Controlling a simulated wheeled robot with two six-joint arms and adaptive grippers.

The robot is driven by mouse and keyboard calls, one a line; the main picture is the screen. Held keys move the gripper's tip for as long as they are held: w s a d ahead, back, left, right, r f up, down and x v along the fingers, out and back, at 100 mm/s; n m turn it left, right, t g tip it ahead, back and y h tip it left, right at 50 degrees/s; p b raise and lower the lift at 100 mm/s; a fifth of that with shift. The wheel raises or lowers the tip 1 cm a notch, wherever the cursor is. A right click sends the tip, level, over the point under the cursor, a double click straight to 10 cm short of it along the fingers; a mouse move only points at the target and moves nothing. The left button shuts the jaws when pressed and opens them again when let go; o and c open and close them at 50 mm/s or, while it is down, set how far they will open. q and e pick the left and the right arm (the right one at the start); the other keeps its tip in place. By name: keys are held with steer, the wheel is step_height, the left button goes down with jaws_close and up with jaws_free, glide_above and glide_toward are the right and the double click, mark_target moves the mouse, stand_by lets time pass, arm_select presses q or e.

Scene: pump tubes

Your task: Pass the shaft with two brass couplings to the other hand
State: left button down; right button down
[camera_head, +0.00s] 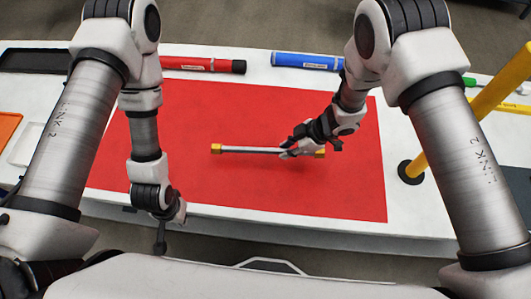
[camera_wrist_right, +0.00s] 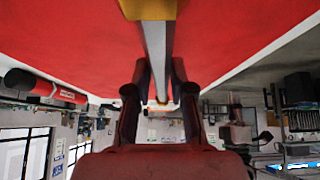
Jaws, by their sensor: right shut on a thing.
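The shaft (camera_head: 250,150) is a slim silver bar with a brass-yellow coupling at each end, the left coupling (camera_head: 216,148) and the right coupling (camera_head: 320,153). It lies level, left to right, over the red mat; I cannot tell how high. My right gripper (camera_head: 288,149) is shut on the shaft near its right coupling. In the right wrist view the shaft (camera_wrist_right: 155,45) runs between my right gripper's fingers (camera_wrist_right: 155,82), with one coupling (camera_wrist_right: 148,8) large at the top edge. My left gripper (camera_head: 161,243) hangs at the table's front edge, apart from the shaft; its fingers are unclear.
The red mat (camera_head: 290,195) covers the middle of the white table and is otherwise clear. A red tube (camera_head: 205,65) and a blue tube (camera_head: 305,61) lie along the back. A yellow post (camera_head: 470,110) stands at the right. A black tray (camera_head: 30,61) is at the back left.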

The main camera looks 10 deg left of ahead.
steer(key=shift+r+p, duration=0.8)
steer(key=shift+r, duration=0.55)
